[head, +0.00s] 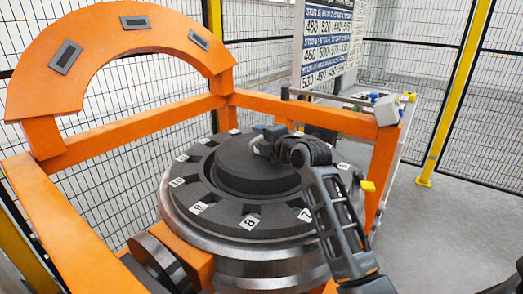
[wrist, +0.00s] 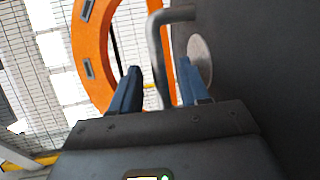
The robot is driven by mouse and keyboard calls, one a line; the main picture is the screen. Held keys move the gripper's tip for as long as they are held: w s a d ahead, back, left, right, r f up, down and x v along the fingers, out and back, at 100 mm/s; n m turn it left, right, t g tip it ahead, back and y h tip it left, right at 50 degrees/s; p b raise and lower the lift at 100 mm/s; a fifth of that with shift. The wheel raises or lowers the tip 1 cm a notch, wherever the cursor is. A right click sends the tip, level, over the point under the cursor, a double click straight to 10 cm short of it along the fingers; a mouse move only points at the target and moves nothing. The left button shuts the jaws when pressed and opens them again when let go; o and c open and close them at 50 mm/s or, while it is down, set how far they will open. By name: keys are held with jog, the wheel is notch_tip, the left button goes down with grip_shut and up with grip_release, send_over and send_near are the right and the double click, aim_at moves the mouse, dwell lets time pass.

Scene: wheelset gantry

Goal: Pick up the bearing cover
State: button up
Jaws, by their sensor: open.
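The bearing cover (head: 235,172) is a dark round disc lying at the centre of the wheelset's top in the head view. In the wrist view its dark face (wrist: 270,70) fills the right side, and its grey bent handle (wrist: 156,50) stands out from it. My gripper (head: 266,139) is low over the cover's far right part. In the wrist view my gripper (wrist: 160,66) is open, with the handle showing between its two blue fingers. I cannot tell whether either finger touches the handle. My arm hides the right part of the cover in the head view.
A ring with numbered white tags (head: 250,222) surrounds the cover. An orange gantry frame with an arch (head: 95,42) stands left and behind. A table with small parts (head: 345,118) is behind right, near a number board (head: 327,40). Black mesh fencing surrounds the area. Grey floor is clear at right.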

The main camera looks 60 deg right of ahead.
jog(key=shift+w+d+f, duration=0.15)
jog(key=shift+w+d, duration=0.05)
jog(key=shift+w, duration=0.25)
grip_shut()
dwell(1.1)
